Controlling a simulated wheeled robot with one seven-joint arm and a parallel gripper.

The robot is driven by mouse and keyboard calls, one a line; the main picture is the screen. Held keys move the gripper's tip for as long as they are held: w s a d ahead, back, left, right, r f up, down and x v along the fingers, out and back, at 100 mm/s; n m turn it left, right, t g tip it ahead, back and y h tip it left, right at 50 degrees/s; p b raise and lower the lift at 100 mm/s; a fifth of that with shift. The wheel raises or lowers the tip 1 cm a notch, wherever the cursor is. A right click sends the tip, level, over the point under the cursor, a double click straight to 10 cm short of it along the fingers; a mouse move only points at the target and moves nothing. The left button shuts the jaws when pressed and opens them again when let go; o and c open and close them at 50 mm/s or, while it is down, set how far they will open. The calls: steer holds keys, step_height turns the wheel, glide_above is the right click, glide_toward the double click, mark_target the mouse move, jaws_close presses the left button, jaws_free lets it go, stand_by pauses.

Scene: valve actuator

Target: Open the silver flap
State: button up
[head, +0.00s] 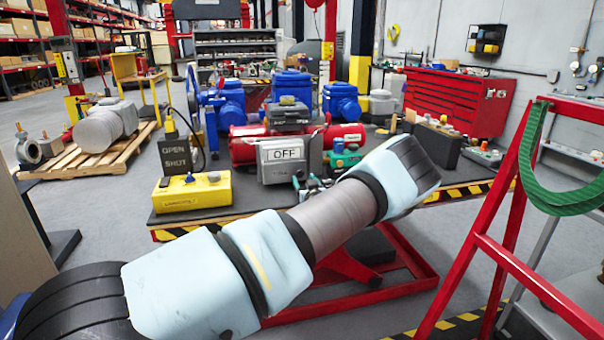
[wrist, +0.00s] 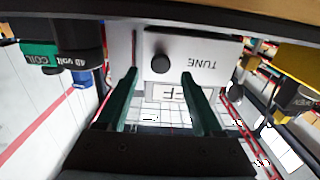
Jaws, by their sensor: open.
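The silver box front with the OFF label (head: 284,165) faces me on the bench in the head view. I take this front to be the silver flap and see no clear gap at its edges. In the wrist view its pale face (wrist: 205,72) shows upside down, with the word TUNE, a black round knob (wrist: 160,64) and part of the OFF label (wrist: 166,92). My gripper (wrist: 158,76) is open, with its two dark green fingers apart and nothing held between them. The fingertips lie either side of the label in the picture; contact cannot be told. In the head view my arm largely hides the gripper.
A yellow box (head: 192,192) stands left of the silver box on the bench. Blue valve actuators (head: 291,88) and a red cylinder (head: 247,146) stand behind. A green COIL part (wrist: 38,55) is close by in the wrist view. A red ladder frame (head: 515,205) stands right.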

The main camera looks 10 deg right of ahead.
mark_target(300, 174)
steer(key=shift+w+p, duration=0.3)
steer(key=shift+w, duration=1.25)
jaws_close()
